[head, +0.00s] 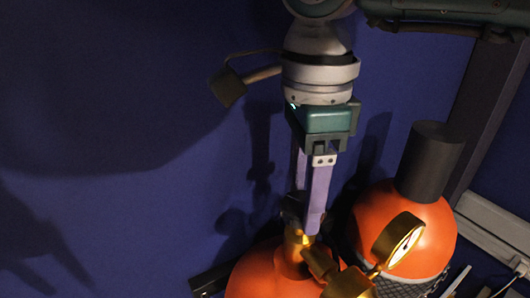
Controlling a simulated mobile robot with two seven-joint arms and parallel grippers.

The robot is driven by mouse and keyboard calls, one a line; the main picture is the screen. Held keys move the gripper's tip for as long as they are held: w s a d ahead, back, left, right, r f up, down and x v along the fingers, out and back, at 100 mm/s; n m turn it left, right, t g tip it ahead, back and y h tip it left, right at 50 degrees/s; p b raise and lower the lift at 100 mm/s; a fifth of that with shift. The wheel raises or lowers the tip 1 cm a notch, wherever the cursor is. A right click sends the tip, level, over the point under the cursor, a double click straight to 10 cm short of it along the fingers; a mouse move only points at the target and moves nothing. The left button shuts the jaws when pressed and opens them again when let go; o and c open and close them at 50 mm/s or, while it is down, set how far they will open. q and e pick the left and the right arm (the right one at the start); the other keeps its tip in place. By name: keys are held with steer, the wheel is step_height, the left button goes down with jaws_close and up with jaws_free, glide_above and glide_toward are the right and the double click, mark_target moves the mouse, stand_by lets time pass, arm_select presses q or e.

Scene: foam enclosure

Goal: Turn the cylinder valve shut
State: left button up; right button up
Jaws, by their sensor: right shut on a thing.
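An orange gas cylinder (257,274) stands at the bottom centre of the head view, cut off by the lower edge. A brass valve body (299,250) rises from its top, with a dark valve knob (291,207) partly hidden behind the finger. My right gripper (305,214) points down from above, its two pale purple fingers shut on the dark knob. The nearer finger hides much of the grip. A brass pressure gauge (399,242) with a white face sits to the right of the valve. My left gripper is not in view.
A second orange cylinder (432,232) with a dark cap (431,161) and dark mesh around it stands close on the right. A dark blue wall (120,70) fills the background, with shadows on it. The space left of the valve looks clear.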

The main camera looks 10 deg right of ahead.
steer(key=m+b, duration=0.3)
steer(key=b, duration=0.2)
steer(key=shift+f+m, duration=0.3)
steer(key=shift+m, duration=0.1)
steer(key=shift+r+m+b, duration=0.2)
steer(key=shift+m+b, duration=0.1)
steer(key=shift+r, duration=0.15)
steer(key=o, duration=1.4)
step_height(320, 180, up, 10)
steer(key=p, duration=0.5)
steer(key=shift+s, duration=0.15)
